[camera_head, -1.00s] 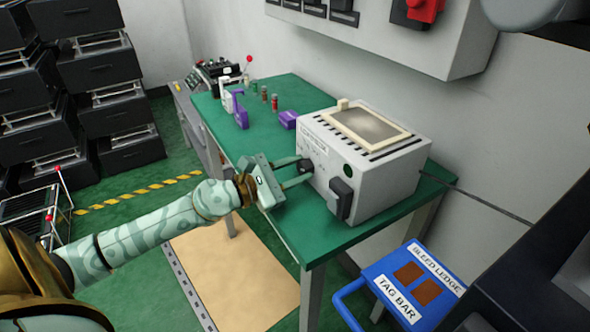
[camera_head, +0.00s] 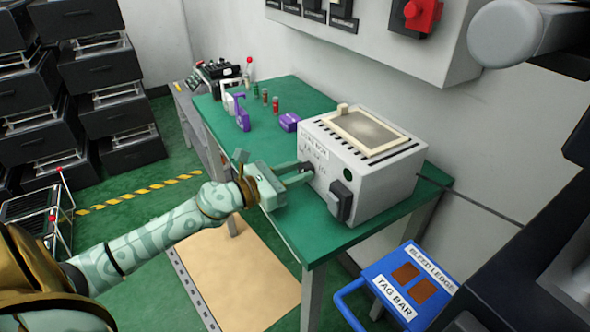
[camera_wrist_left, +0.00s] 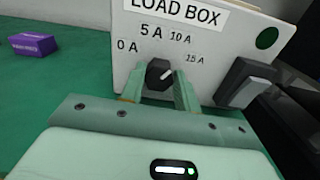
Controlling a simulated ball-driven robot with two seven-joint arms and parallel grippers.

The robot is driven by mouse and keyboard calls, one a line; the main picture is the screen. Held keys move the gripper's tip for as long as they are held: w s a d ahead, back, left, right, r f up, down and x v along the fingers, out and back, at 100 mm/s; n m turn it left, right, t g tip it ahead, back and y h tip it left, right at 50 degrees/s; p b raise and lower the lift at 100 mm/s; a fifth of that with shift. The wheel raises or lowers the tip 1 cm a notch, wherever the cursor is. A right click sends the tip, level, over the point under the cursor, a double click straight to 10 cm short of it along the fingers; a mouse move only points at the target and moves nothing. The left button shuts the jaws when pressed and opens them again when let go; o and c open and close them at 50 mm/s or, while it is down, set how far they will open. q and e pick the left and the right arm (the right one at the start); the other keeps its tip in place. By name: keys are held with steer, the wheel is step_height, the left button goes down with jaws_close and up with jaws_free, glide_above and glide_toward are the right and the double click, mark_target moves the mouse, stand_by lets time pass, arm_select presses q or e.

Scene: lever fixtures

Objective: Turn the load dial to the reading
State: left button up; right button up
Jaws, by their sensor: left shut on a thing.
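The load box (camera_head: 385,185) is a pale grey case on the green bench. The wrist view shows its front panel (camera_wrist_left: 215,45) labelled "LOAD BOX", with marks 0 A, 5 A, 10 A and 15 A. The load dial (camera_wrist_left: 157,72) is a dark knob with a white pointer line. The line points up and right, roughly toward the 15 A mark. My left gripper (camera_head: 304,174) reaches the panel from the left. Its fingers (camera_wrist_left: 160,90) are shut on the dial, one on each side, and hide part of it. My right gripper is not in view.
A black switch block (camera_head: 341,200) juts from the panel right of the dial. A purple block (camera_head: 289,122) and several small items stand behind on the bench (camera_head: 330,237). A blue stand (camera_head: 385,268) labelled "BLEED LEDGE" and "TAG BAR" is at lower right.

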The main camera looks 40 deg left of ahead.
arm_select(q)
steer(key=n+p, duration=0.3)
steer(key=n, duration=0.3)
steer(key=shift+a+r, duration=0.1)
steer(key=shift+a, duration=0.05)
steer(key=shift+w+f+n+p, duration=0.15)
steer(key=shift+n+p, duration=0.8)
steer(key=shift+n, duration=1.05)
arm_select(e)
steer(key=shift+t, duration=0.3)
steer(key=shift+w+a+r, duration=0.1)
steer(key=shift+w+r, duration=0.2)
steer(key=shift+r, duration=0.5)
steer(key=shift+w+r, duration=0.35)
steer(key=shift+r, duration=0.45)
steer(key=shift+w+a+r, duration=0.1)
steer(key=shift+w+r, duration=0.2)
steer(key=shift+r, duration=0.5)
arm_select(q)
steer(key=shift+a+f, duration=0.1)
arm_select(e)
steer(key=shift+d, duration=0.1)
arm_select(q)
steer(key=o, duration=1)
steer(key=shift+c, duration=0.2)
